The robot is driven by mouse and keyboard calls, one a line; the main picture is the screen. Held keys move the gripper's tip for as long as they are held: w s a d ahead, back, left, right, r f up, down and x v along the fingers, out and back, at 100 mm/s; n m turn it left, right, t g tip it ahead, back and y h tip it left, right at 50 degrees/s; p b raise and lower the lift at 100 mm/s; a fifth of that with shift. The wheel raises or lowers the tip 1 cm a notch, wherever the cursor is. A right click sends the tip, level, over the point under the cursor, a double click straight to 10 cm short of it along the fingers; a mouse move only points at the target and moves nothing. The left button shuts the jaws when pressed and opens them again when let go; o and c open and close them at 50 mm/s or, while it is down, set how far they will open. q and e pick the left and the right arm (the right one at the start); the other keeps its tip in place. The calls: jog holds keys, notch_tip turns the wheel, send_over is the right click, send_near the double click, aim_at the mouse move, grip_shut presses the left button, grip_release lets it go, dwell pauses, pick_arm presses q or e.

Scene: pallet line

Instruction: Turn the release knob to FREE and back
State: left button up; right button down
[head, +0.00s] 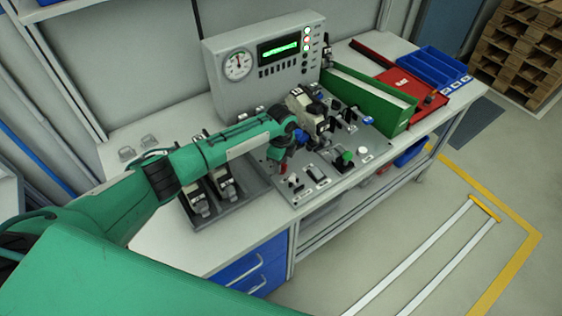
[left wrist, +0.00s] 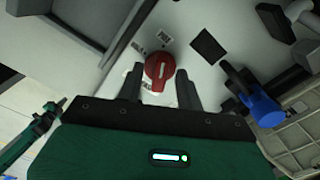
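The red release knob (left wrist: 159,72) shows in the left wrist view on a pale panel, with a light bar across its top. My left gripper (left wrist: 160,82) is open, with one dark finger on each side of the knob and a narrow gap visible. I cannot tell whether either finger touches it. In the head view my left gripper (head: 279,153) is low over the control panel (head: 335,172), and a bit of red knob (head: 284,168) shows beneath it. My right gripper is not in view.
A blue handle (left wrist: 262,108) stands right of the gripper in the left wrist view. The bench's left end (head: 170,235) is clear.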

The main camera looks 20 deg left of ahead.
pick_arm(q)
notch_tip(320, 180, up, 14)
jog(key=b, duration=0.3)
jog(key=shift+b, duration=0.3)
jog(key=shift+s+f, duration=0.1)
jog(key=shift+f, duration=0.1)
